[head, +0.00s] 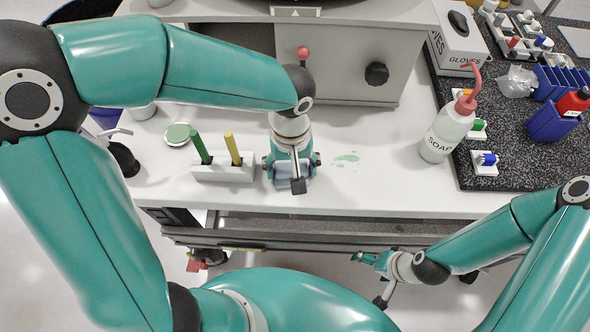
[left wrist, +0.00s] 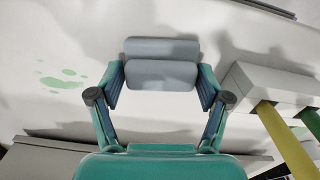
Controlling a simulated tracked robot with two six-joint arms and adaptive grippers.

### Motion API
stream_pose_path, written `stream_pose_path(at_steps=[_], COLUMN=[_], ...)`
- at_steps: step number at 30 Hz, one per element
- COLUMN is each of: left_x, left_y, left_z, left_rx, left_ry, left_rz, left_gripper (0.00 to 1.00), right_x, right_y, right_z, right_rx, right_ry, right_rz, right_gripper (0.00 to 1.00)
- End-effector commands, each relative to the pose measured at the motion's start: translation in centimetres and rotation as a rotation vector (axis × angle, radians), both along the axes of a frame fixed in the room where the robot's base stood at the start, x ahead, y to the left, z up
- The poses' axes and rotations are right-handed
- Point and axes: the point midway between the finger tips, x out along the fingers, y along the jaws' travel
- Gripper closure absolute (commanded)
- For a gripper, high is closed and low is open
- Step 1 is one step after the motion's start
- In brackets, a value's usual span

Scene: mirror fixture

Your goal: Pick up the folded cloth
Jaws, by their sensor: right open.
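The folded cloth (left wrist: 160,75) is a grey-blue bundle with two rounded folds, seen in the left wrist view between the fingertips of my left gripper (left wrist: 160,85). The fingers stand wide, one at each end of the cloth, touching it or very nearly so; I cannot tell if they grip it. In the head view my left gripper (head: 291,172) points down over the white table, and part of the cloth (head: 281,184) shows between its fingers. My right gripper (head: 365,258) is open and empty, low in front of the table edge.
A white holder (head: 222,174) with green and yellow sticks stands close left of my left gripper. A green spill (head: 347,157) lies to its right. A soap bottle (head: 447,130) stands farther right, by a dark speckled mat (head: 520,176). A grey cabinet (head: 345,62) stands behind.

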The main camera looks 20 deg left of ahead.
Motion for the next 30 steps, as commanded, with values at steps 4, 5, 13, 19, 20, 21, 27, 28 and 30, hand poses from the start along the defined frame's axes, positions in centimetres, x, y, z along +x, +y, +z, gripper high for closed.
stream_pose_path(at_steps=[4,5,13,19,20,21,27,28,30], left_x=[0.0,0.0,0.0,0.1,0.1,0.1,0.1,0.2,0.2], left_y=[0.0,0.0,0.0,-0.1,-0.1,0.0,-0.1,-0.1,-0.1], left_z=[0.0,0.0,0.1,1.3,1.6,2.1,6.1,6.9,8.9], left_rx=[0.000,0.000,-0.001,0.000,-0.001,-0.001,-0.003,-0.003,-0.004], left_ry=[0.000,0.000,0.000,-0.002,-0.003,-0.004,-0.008,-0.008,-0.008], left_rz=[0.000,0.000,0.000,0.001,0.001,0.000,0.000,-0.001,-0.001], left_gripper=[0.49,0.49,0.50,0.50,0.50,0.50,0.50,0.50,0.50], right_x=[0.0,0.0,0.0,0.0,0.0,0.0,0.0,0.0,0.0], right_y=[0.0,0.0,0.0,0.0,0.0,0.0,0.0,0.0,0.0], right_z=[0.0,0.0,0.0,0.0,0.0,0.0,0.1,0.1,0.2], right_rx=[0.000,0.000,0.000,0.000,0.000,0.000,0.000,0.000,0.000], right_ry=[0.000,0.000,0.000,0.000,0.000,0.000,0.000,0.000,0.000], right_rz=[0.000,0.000,0.000,0.000,0.000,0.000,0.000,0.000,0.000], right_gripper=[0.08,0.08,0.08,0.08,0.08,0.08,0.08,0.08,0.08])
